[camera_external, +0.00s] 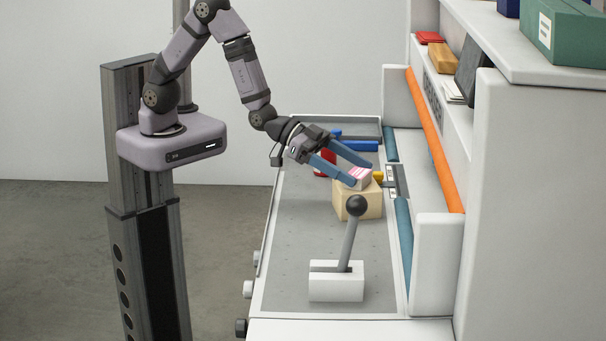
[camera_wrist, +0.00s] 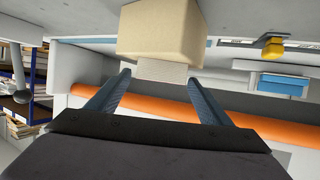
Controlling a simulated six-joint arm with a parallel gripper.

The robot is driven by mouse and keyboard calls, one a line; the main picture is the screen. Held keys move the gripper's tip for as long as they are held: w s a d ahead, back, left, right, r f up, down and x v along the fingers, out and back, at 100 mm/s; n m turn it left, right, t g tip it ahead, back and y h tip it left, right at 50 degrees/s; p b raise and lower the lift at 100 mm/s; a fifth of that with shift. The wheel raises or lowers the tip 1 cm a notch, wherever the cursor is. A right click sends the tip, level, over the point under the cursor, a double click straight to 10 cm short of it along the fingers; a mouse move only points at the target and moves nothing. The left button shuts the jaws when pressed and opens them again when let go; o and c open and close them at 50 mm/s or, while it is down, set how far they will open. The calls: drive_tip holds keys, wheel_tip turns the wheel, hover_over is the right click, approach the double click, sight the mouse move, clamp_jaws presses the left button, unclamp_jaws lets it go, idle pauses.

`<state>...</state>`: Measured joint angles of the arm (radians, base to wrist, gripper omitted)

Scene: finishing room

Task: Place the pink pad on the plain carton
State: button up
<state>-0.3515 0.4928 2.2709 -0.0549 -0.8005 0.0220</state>
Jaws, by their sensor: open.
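The pink pad (camera_external: 360,177), pink with white stripes, lies on top of the plain tan carton (camera_external: 347,203) on the grey bench. In the wrist view the carton (camera_wrist: 160,32) shows at the top, appearing upside down, with the pad's pale ribbed edge (camera_wrist: 162,71) against it. My gripper (camera_external: 361,173) is open, its blue fingers tilted down at the pad. The fingertips (camera_wrist: 158,76) sit to either side of the pad in the wrist view, with gaps visible. The pad's far side is hidden.
A lever with a black ball (camera_external: 357,206) on a white block (camera_external: 336,286) stands in front of the carton. Blue (camera_external: 360,145), red (camera_external: 323,165) and yellow (camera_external: 378,176) items lie behind it. An orange roll (camera_external: 434,140) runs along the right. The bench's front left is clear.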

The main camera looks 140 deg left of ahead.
drive_tip(key=shift+b+v, duration=0.65)
drive_tip(key=shift+v, duration=2.3)
drive_tip(key=shift+d+f, duration=0.1)
drive_tip(key=s+d+f+g+h, duration=0.1)
drive_tip(key=s+d+f, duration=0.1)
drive_tip(key=d, duration=0.1)
drive_tip(key=s+d+f+m+g+h, duration=0.1)
drive_tip(key=s+d+f+g, duration=0.1)
drive_tip(key=d, duration=0.1)
drive_tip(key=s+d+f+m+g+h, duration=0.1)
drive_tip(key=s+d+f+g, duration=0.1)
drive_tip(key=d, duration=0.2)
drive_tip(key=shift+s+h, duration=0.4)
drive_tip(key=s+d+f+m+g+h, duration=0.1)
drive_tip(key=s+d+g, duration=0.6)
drive_tip(key=s, duration=1)
drive_tip(key=shift+s+d+f+m, duration=0.2)
drive_tip(key=shift+d+m, duration=0.05)
drive_tip(key=shift+m, duration=0.55)
